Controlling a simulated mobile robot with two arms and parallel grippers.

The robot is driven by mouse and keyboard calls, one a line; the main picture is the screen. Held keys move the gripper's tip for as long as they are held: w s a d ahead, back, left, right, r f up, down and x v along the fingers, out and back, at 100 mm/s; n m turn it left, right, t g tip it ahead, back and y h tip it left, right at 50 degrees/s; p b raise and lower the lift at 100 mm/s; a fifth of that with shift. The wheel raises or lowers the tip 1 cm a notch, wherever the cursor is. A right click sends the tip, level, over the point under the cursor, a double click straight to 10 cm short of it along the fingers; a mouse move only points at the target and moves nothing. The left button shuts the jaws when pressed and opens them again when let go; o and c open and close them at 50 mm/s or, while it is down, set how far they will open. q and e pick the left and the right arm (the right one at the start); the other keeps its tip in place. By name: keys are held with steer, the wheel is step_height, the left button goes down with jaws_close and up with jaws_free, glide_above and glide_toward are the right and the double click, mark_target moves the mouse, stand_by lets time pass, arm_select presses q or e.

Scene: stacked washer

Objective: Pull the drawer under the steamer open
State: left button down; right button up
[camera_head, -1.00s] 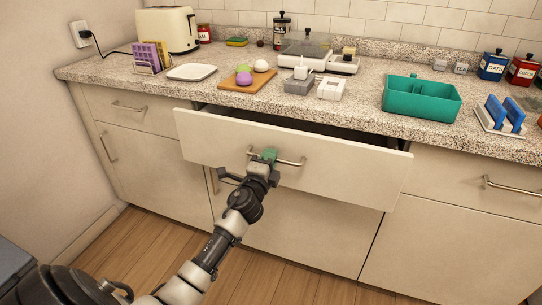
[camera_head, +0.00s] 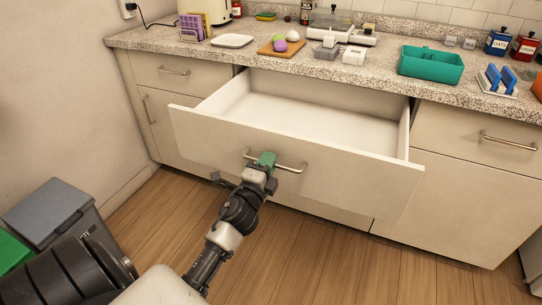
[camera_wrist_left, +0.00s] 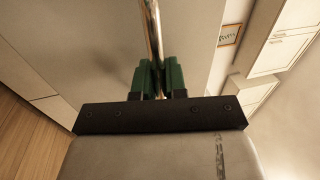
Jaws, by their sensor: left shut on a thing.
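The wide middle drawer (camera_head: 330,178) stands well out from the counter, and its white inside (camera_head: 310,118) shows empty. My left gripper (camera_head: 264,162) is shut on the drawer's metal bar handle (camera_head: 290,168), left of the handle's middle. In the left wrist view the green fingers (camera_wrist_left: 159,78) close around the handle bar (camera_wrist_left: 153,35). My right gripper is not in view.
The granite counter (camera_head: 385,82) holds a teal bin (camera_head: 430,65), a wooden board (camera_head: 281,47), a white plate (camera_head: 232,41) and blue and red canisters. A grey bin (camera_head: 48,208) stands at the left. The wooden floor (camera_head: 310,255) before the cabinets is clear.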

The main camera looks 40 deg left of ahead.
arm_select(q)
steer(key=shift+s+d, duration=0.15)
steer(key=shift+s, duration=0.25)
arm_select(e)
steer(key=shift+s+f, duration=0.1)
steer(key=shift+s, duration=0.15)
arm_select(q)
steer(key=c, duration=1.2)
jaws_free()
steer(key=b+v, duration=0.1)
steer(key=v, duration=0.9)
steer(key=shift+s+f, duration=0.1)
steer(key=shift+s, duration=0.3)
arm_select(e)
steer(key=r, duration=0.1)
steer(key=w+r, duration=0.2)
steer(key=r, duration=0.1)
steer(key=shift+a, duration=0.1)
